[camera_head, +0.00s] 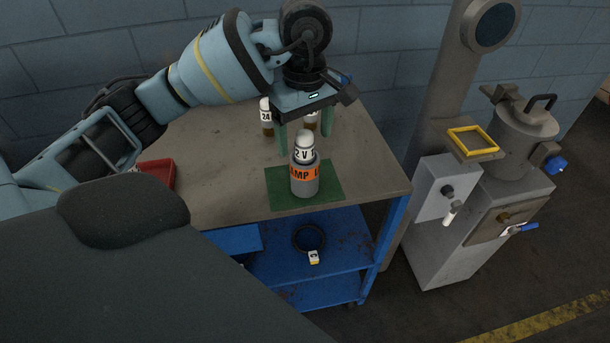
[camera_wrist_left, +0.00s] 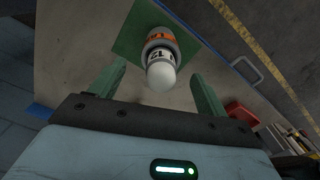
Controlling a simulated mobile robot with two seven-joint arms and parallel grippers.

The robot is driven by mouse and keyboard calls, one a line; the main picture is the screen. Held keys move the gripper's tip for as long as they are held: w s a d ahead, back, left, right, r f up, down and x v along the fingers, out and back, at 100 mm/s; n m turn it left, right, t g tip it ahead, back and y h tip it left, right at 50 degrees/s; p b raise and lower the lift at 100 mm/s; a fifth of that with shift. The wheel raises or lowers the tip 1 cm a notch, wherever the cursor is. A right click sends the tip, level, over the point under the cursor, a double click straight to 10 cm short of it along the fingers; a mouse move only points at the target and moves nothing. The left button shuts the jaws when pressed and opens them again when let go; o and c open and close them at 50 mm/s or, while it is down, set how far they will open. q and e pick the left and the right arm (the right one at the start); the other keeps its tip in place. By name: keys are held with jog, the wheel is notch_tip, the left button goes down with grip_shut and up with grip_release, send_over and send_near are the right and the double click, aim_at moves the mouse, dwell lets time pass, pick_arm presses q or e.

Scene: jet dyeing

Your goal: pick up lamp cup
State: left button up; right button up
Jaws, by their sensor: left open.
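The lamp cup (camera_head: 305,181) is a grey cup with an orange label that reads partly "AMP". It stands upright on a green mat (camera_head: 331,195) on the table, with a white-topped bulb (camera_head: 304,146) marked "2 V" in it. My left gripper (camera_head: 308,142) is above and behind the cup, its green fingers pointing down and apart. In the left wrist view the cup (camera_wrist_left: 161,40) and the white bulb (camera_wrist_left: 161,75) show ahead, between the open left fingers (camera_wrist_left: 158,88), with nothing gripped. My right gripper is not in view.
Bottles with white caps, one marked "24" (camera_head: 266,117), stand behind the cup near my left gripper. A red tray (camera_head: 158,171) lies at the table's left. The blue lower shelf (camera_head: 335,259) holds a black ring (camera_head: 309,238). A grey machine (camera_head: 450,235) stands to the right.

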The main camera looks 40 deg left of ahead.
aim_at(305, 152)
pick_arm(q)
notch_tip(305, 152, down, 5)
jog(key=shift+r, duration=0.1)
jog(key=shift+c, duration=0.2)
jog(key=c, duration=1.4)
jog(key=shift+r, duration=1.55)
jog(key=shift+s+d+r, duration=0.1)
jog(key=shift+s+r, duration=0.1)
jog(key=s+d, duration=0.2)
jog(key=s, duration=0.2)
jog(key=s+d+r, duration=0.1)
jog(key=s+d, duration=0.1)
jog(key=s, duration=0.3)
jog(key=s+d, duration=0.2)
jog(key=s, duration=0.3)
jog(key=shift+s+d+r, duration=0.15)
jog(key=shift+d+r, duration=0.1)
